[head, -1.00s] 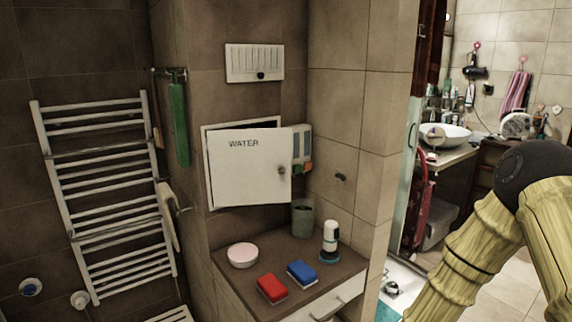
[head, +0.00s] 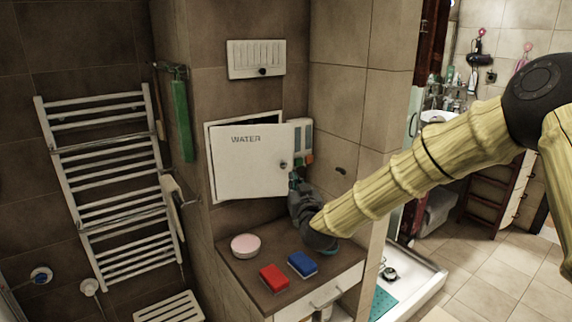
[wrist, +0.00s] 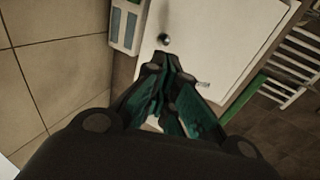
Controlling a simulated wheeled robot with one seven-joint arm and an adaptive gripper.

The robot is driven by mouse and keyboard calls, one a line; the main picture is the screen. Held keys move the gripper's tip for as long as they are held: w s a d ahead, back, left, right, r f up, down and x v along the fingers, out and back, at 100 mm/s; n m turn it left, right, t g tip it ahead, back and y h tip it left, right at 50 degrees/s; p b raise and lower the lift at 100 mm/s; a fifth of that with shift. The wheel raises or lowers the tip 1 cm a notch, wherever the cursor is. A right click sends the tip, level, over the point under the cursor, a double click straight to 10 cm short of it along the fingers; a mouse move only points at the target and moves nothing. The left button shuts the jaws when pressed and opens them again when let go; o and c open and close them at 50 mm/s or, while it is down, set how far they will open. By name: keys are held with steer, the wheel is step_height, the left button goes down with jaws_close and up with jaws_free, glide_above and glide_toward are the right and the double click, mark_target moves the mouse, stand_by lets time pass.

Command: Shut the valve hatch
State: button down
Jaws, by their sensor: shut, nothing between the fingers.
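The valve hatch is a white door marked WATER (head: 240,165), set in a white frame on the tiled wall. It stands ajar: a dark gap shows along its top, and its right edge sticks out from the frame. A small round knob (head: 283,164) sits near its right edge; in the wrist view the knob (wrist: 163,39) is just beyond my fingertips. My gripper (head: 296,180) is just below and right of the knob, in front of the hatch's lower right corner. In the wrist view my gripper (wrist: 166,72) is shut and empty. I cannot tell whether it touches the door.
Below the hatch, a counter (head: 240,272) holds a pink-topped bowl (head: 245,246), a red sponge (head: 273,278) and a blue sponge (head: 302,264). A grey panel (head: 302,137) is on the wall right of the hatch. A towel rail (head: 110,180) stands left.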

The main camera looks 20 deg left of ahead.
steer(key=p, duration=0.4)
glide_toward(284, 161)
steer(key=x, duration=0.4)
steer(key=shift+x, duration=1.05)
steer(key=shift+w, duration=0.15)
